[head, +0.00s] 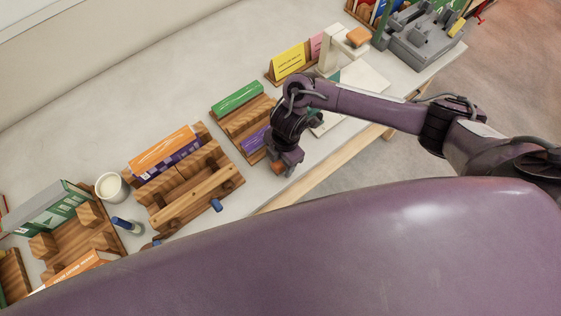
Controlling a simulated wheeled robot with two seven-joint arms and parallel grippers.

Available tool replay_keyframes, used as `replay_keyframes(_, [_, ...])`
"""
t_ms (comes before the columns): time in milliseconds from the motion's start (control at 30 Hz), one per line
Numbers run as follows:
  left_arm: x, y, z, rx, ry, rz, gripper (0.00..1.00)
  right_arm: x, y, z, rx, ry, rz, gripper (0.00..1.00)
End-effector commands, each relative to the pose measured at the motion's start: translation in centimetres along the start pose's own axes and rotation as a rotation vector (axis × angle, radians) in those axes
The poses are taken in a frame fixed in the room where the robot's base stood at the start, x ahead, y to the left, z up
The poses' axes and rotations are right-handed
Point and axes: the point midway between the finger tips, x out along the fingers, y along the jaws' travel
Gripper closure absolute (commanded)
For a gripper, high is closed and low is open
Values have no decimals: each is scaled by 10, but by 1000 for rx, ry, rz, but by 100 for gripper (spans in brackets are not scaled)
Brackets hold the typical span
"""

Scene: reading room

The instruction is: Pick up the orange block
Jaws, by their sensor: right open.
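A small orange block (278,168) shows at the fingertips of my right gripper (284,162), near the front edge of the pale table. The gripper points down at it with open jaws and hides part of the block. I cannot tell whether the block is between the fingers or just below them. Another orange piece (357,37) sits by a white stand at the back right, far from the gripper. My left gripper is not in view.
Left of the gripper is a wooden rack (196,190) with orange and purple books. A wooden holder (243,122) with green and purple items stands close behind it. A white cup (111,187) and blue-capped bottle (122,223) stand further left. A grey device (420,42) is at the right.

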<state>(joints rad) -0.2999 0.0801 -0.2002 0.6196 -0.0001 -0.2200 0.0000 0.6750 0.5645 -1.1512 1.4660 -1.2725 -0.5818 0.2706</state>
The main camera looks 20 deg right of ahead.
Motion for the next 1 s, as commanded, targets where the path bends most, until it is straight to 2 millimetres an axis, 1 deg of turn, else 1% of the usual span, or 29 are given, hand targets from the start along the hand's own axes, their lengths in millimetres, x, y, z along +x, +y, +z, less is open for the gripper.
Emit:
replay_keyframes(167, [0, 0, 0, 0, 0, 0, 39, 1, 0, 0, 0, 0, 1, 42])
replay_keyframes(200, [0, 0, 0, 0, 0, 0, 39, 0, 0, 0, 0, 0, 1, 43])
replay_keyframes(567, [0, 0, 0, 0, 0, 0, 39, 0, 1, 0, 0, 0, 1, 90])
replay_keyframes(833, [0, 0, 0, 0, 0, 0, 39, -1, 1, 0, 0, 0, 2, 90])
replay_keyframes(1000, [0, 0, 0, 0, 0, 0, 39, -12, 2, -2, 0, 2, 4, 90])
